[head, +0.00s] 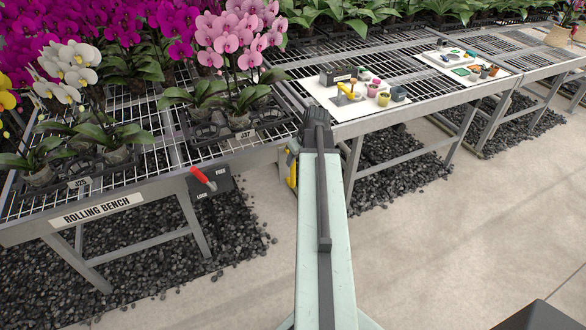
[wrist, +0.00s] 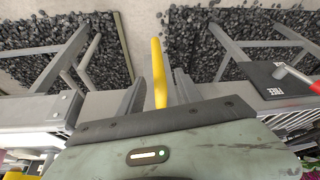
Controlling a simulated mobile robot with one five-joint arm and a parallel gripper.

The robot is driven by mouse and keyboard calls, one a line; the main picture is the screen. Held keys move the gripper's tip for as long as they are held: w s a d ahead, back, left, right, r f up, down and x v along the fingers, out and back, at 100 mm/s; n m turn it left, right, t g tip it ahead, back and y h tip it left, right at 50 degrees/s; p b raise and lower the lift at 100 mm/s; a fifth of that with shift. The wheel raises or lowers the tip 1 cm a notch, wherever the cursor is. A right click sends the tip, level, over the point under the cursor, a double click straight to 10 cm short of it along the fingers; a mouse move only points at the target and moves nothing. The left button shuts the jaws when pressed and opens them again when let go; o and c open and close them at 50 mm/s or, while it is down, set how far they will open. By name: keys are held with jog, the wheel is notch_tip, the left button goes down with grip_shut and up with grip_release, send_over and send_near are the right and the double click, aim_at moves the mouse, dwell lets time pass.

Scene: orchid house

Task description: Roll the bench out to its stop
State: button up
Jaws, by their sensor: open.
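The rolling bench (head: 150,195) is a grey metal-framed mesh bench at left in the head view, with a name plate on its front rail. A yellow handle (head: 292,168) is at its right end, partly hidden behind my arm. A red lever (head: 198,175) on a dark plate marked LOCK and FREE tilts up-left; I cannot tell its setting. In the wrist view, the yellow handle (wrist: 158,72) shows between the grey fingers of my gripper (wrist: 158,90). The gripper is open, with a finger on each side; contact is unclear. The head view mostly hides the fingers.
Orchids in trays (head: 240,118) stand on the rolling bench. A neighbouring bench (head: 420,70) at right carries a white board (head: 335,105) with small pots. Dark gravel (head: 130,265) lies under the benches. The pale floor (head: 440,240) at front right is clear.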

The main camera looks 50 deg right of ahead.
aim_at(293, 167)
jog(key=b+x, duration=0.6)
jog(key=x, duration=0.1)
jog(key=shift+s+d+f, duration=0.1)
jog(key=shift+s+f, duration=0.05)
jog(key=shift+f, duration=0.05)
jog(key=shift+r, duration=0.1)
grip_shut()
dwell(0.9)
